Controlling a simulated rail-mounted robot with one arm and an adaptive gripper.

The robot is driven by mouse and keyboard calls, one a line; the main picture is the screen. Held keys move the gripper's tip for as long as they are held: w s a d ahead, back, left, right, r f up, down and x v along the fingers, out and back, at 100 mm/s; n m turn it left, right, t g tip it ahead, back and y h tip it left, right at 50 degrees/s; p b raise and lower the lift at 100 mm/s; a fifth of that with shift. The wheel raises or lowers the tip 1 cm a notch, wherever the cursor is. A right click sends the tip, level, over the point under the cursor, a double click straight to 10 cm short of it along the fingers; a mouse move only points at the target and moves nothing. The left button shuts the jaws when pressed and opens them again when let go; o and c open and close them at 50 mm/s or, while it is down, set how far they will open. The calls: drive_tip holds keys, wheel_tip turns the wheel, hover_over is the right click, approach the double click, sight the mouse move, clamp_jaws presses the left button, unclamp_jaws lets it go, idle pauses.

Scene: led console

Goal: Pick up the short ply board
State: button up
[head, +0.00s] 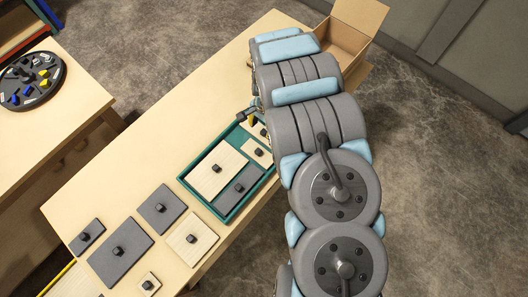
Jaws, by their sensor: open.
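Several pale ply boards with black knobs are in view. A large one (208,182) and a smaller one (258,154) lie in a teal tray (229,214). Another ply board (252,127) shows partly at the tray's far end, beside my arm. On the bare table, a medium ply board (179,240) and a small square one (143,288) lie nearer the front. I cannot tell for certain which is the short one. My gripper (252,117) is open, over the tray's far end, and mostly hidden by my arm. No board is visibly held.
Grey boards lie in the tray (244,187) and on the table (108,264), (162,199), (82,240). An open cardboard box (345,38) stands behind my arm. A round dark tray (41,93) of small parts sits on another table. The table's left middle is clear.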

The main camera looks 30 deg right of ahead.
drive_tip(key=f, duration=0.2)
drive_tip(key=f+b, duration=0.1)
drive_tip(key=f, duration=0.4)
drive_tip(key=shift+s+a, duration=0.2)
drive_tip(key=shift+a, duration=0.15)
hover_over(258, 151)
drive_tip(key=shift+s+d+f, duration=0.1)
drive_tip(key=shift+d+f, duration=0.1)
drive_tip(key=shift+f, duration=0.85)
drive_tip(key=shift+s+d+f, duration=0.1)
drive_tip(key=shift+d+f, duration=0.05)
drive_tip(key=shift+f, duration=0.9)
drive_tip(key=shift+w+f, duration=0.15)
drive_tip(key=shift+f, duration=0.2)
drive_tip(key=shift+f, duration=0.1)
drive_tip(key=shift+w+a+f+p, duration=0.1)
drive_tip(key=shift+f+p, duration=0.15)
drive_tip(key=shift+f, duration=0.5)
drive_tip(key=shift+w+a+f+p, duration=0.1)
drive_tip(key=shift+f+p, duration=0.1)
drive_tip(key=shift+f, duration=0.5)
drive_tip(key=shift+s+a+f, duration=0.1)
drive_tip(key=shift+f, duration=1)
